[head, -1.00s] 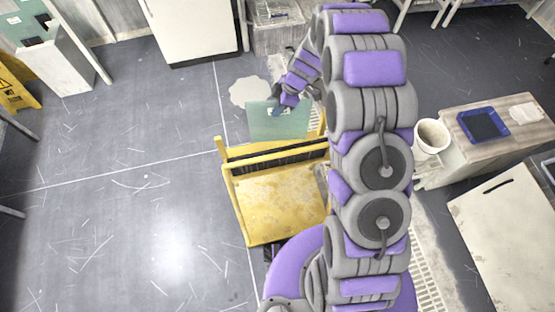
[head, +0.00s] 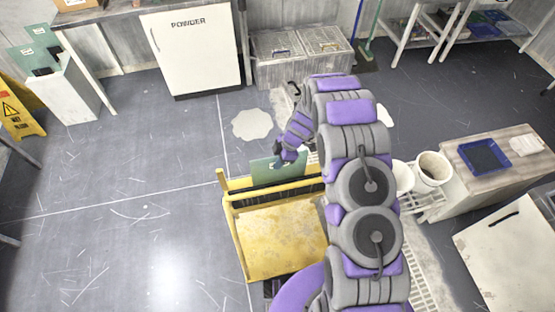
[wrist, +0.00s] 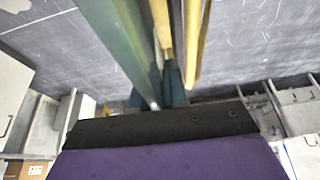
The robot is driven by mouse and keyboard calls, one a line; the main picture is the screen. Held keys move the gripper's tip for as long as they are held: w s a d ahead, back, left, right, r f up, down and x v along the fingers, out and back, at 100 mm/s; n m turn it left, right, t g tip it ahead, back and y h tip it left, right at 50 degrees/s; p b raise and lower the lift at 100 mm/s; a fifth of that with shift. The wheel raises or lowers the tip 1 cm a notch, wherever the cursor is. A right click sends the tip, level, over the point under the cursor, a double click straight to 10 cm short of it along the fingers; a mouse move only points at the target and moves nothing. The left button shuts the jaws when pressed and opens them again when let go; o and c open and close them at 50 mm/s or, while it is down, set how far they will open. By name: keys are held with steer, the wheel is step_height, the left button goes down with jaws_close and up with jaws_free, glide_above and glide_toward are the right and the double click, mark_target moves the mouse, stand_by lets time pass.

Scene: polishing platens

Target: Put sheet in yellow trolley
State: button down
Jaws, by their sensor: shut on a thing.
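The green sheet (head: 277,169) is upright at the far end of the yellow trolley (head: 285,243), its lower edge at or behind the dark slot along the trolley's far rail. I cannot tell how deep it sits in the slot. My gripper (head: 283,153) is shut on the sheet's top edge. In the wrist view the sheet (wrist: 118,45) runs away from my gripper (wrist: 160,98), close beside the yellow trolley rails (wrist: 193,40). My arm hides the trolley's right side.
More green sheets (head: 36,52) stand on a pale stand at the far left, near a yellow wet-floor sign (head: 18,108). A white puddle (head: 252,124) lies beyond the trolley. White buckets (head: 432,170) and a bench (head: 490,165) stand right. Floor left is clear.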

mark_target(279, 173)
step_height(279, 173, down, 5)
steer(key=shift+r, duration=0.15)
steer(key=shift+b, duration=0.3)
steer(key=c, duration=1.1)
jaws_free()
steer(key=shift+c, duration=0.2)
